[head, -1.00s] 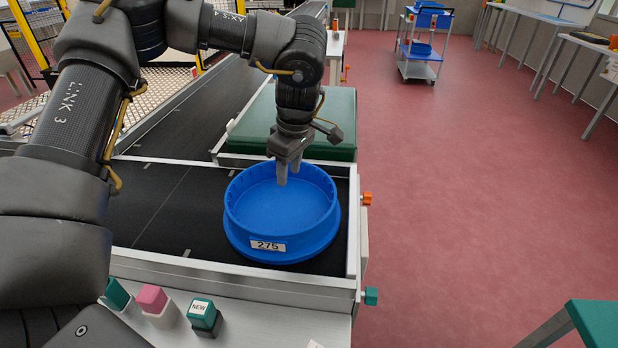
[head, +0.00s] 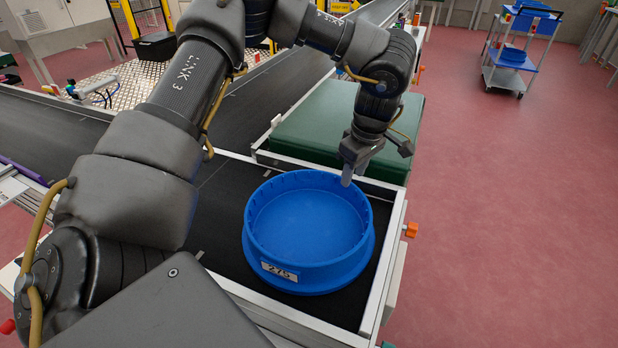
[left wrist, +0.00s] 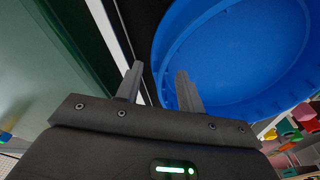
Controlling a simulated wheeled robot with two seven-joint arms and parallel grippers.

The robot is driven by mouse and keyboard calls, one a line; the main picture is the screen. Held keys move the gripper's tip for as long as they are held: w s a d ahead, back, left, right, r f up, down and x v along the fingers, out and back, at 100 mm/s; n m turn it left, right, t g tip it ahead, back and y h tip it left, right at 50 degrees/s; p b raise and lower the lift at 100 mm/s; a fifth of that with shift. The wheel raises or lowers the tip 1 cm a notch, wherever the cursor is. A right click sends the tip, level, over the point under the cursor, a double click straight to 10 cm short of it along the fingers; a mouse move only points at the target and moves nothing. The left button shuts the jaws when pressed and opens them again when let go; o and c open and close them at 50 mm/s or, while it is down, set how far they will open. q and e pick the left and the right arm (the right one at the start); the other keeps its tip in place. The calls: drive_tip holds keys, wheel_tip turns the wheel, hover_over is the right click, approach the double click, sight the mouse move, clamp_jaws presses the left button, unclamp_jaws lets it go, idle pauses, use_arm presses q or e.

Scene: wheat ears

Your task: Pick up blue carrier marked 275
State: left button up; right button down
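The blue carrier marked 275 (head: 308,232) is a round, open tray with a raised wall. It sits flat on the black conveyor's end, its white label facing the front. It looks empty. My left gripper (head: 347,178) is at the carrier's far right rim. In the left wrist view its two fingers (left wrist: 158,88) stand apart with a gap between them, and the carrier's rim (left wrist: 172,45) lies close by the right finger. I cannot tell whether a finger touches the rim. My right gripper is in neither view.
The conveyor belt (head: 222,205) has metal side rails. A green padded block (head: 318,125) stands just behind the carrier. Orange (head: 411,229) knobs stick out at the right rail. A blue-topped cart (head: 517,55) stands far back on the open red floor.

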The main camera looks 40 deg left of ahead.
sight(344, 199)
use_arm(q)
drive_tip(key=shift+a+f, duration=0.2)
drive_tip(key=shift+f, duration=0.4)
drive_tip(key=f, duration=0.3)
drive_tip(key=a+f, duration=0.1)
drive_tip(key=shift+s+f+b, duration=0.3)
drive_tip(key=shift+f+b, duration=0.05)
drive_tip(key=shift+f, duration=0.2)
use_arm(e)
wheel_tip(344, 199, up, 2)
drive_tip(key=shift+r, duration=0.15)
use_arm(q)
drive_tip(key=shift+c, duration=0.2)
clamp_jaws()
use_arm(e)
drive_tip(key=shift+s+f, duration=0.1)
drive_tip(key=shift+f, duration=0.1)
use_arm(q)
drive_tip(key=shift+r, duration=0.1)
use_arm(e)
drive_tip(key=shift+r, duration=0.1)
